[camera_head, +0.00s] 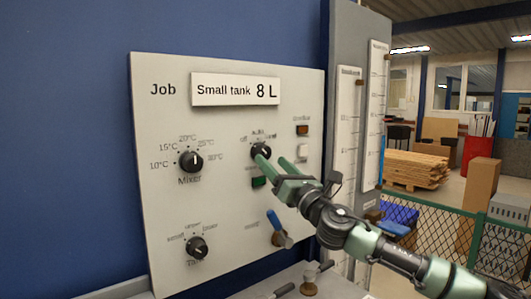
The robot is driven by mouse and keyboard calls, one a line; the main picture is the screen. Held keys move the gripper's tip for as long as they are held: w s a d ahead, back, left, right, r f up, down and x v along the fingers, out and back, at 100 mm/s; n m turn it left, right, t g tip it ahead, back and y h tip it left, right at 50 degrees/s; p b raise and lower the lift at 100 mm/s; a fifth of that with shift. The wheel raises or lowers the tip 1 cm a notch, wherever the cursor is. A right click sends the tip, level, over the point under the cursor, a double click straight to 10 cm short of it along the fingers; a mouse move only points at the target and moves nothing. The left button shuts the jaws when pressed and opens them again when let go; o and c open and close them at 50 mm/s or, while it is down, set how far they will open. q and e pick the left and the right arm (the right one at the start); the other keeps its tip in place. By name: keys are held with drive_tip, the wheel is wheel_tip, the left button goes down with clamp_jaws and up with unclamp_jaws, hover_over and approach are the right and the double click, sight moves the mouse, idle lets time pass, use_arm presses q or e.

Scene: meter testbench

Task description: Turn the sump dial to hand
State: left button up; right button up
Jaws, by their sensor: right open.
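The black dial (260,150) at the upper right of the grey panel (230,200) has small labels above it; one looks like "off", the middle one like "auto" and the right one like "hand". The dial's pointer direction is unclear. My left gripper is not in view.
The panel also bears a Mixer dial (190,161), a Tank dial (197,248), a green button (259,182), a white switch (302,151), a dark orange lamp (302,130) and a blue-handled lever (278,226) below my gripper. Gauge tubes (345,120) stand right of it.

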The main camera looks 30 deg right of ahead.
sight(266, 156)
drive_tip(key=p+x, duration=0.1)
drive_tip(key=x, duration=0.2)
drive_tip(key=shift+w+r, duration=0.15)
drive_tip(key=shift+w, duration=0.15)
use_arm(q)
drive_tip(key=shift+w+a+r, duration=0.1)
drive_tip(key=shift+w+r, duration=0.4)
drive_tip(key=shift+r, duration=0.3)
use_arm(e)
drive_tip(key=shift+w, duration=0.2)
clamp_jaws()
